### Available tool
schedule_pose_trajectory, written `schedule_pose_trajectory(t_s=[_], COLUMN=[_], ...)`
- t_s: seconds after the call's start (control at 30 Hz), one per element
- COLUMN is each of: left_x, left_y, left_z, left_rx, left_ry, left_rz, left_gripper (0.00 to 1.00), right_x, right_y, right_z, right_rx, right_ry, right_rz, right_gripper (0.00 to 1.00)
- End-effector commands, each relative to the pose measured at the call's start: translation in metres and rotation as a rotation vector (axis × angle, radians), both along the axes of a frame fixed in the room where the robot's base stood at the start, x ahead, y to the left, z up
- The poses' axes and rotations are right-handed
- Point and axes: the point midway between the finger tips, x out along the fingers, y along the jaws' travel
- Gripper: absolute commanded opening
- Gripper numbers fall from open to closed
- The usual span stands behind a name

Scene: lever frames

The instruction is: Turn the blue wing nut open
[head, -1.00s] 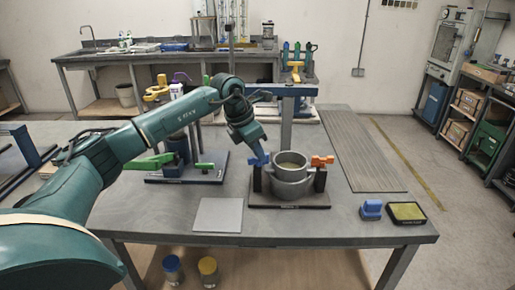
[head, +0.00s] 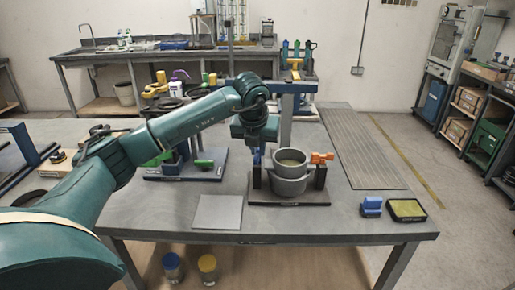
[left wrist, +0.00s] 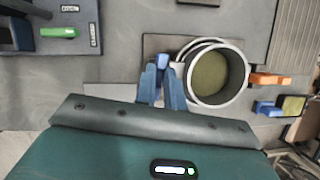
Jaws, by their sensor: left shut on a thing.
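The blue wing nut (head: 257,157) is on the left post of a round grey pot (head: 290,186) on a dark base. In the left wrist view the blue wing nut (left wrist: 162,61) lies between the fingertips, beside the pot rim. My left gripper (left wrist: 161,73) is shut on it. In the head view the left gripper (head: 258,150) comes down over the nut from above, and the wrist hides part of it. An orange wing nut (head: 321,157) is on the pot's right post, apart from the gripper. My right gripper is not in view.
A grey square plate (head: 218,212) lies in front of the fixture. A fixture with green handles (head: 204,163) stands to the left. A blue block (head: 371,205) and a yellow-topped pad (head: 407,210) lie at the right front. A ribbed mat (head: 362,150) covers the right back.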

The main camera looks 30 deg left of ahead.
Motion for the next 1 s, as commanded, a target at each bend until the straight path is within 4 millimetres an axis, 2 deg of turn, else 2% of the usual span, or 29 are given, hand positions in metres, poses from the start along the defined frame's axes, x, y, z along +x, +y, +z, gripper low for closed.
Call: schedule_pose_trajectory(t_s=[0.4, 0.93, 0.97, 1.0], left_x=[0.0006, 0.0004, 0.0004, 0.0004], left_y=[-0.0005, -0.0001, -0.0001, -0.0001], left_z=[0.0006, 0.0006, 0.0006, 0.0006], left_rx=[-0.001, -0.001, -0.001, -0.002], left_ry=[-0.001, 0.0, 0.0, -0.001], left_rz=[0.178, 0.201, 0.201, 0.201], left_gripper=[0.0, 0.0, 0.13, 0.16], right_x=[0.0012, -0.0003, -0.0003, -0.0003], right_y=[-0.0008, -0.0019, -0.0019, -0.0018], right_z=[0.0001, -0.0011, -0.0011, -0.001], right_rx=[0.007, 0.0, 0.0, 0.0], right_ry=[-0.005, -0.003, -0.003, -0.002], right_rz=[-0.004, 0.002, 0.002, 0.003], right_gripper=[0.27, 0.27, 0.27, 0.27])
